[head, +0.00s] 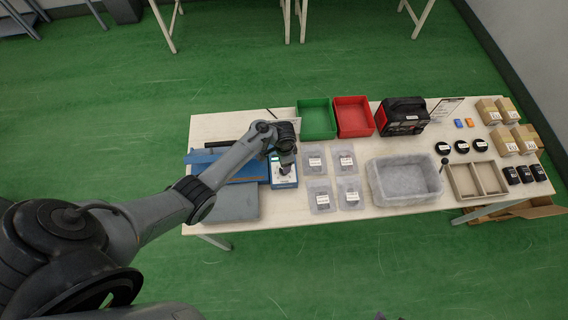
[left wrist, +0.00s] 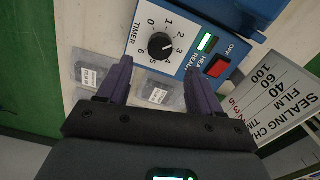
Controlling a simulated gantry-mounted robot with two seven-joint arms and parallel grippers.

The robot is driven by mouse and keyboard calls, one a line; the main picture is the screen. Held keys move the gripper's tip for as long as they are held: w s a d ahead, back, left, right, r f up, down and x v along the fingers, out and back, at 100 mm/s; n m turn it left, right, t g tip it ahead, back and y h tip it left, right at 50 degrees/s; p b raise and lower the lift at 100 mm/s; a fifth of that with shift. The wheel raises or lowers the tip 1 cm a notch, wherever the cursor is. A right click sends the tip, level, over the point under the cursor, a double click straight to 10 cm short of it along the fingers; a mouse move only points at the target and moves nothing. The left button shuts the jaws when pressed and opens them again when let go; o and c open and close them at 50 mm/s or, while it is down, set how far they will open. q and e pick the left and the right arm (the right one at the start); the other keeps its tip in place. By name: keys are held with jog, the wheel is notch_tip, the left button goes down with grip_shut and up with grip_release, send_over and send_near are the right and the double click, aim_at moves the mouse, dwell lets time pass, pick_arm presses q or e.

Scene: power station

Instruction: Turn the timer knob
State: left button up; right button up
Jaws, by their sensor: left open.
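The knob lies between and just beyond the fingertips, with no clear contact. In the head view my left gripper (head: 287,168) is over the front end of the blue sealer (head: 284,183) and hides the knob. My right gripper is not in view.
Beside the panel's knob are a green lit switch (left wrist: 207,42) and a red switch (left wrist: 217,66). A sealing chart (left wrist: 280,90) stands close on the right. Bagged parts (head: 315,160), green (head: 316,134) and red (head: 353,131) bins and a grey tray (head: 404,200) occupy the table.

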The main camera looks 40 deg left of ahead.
pick_arm(q)
jog(key=shift+r+p, duration=0.45)
jog(key=shift+r, duration=1.75)
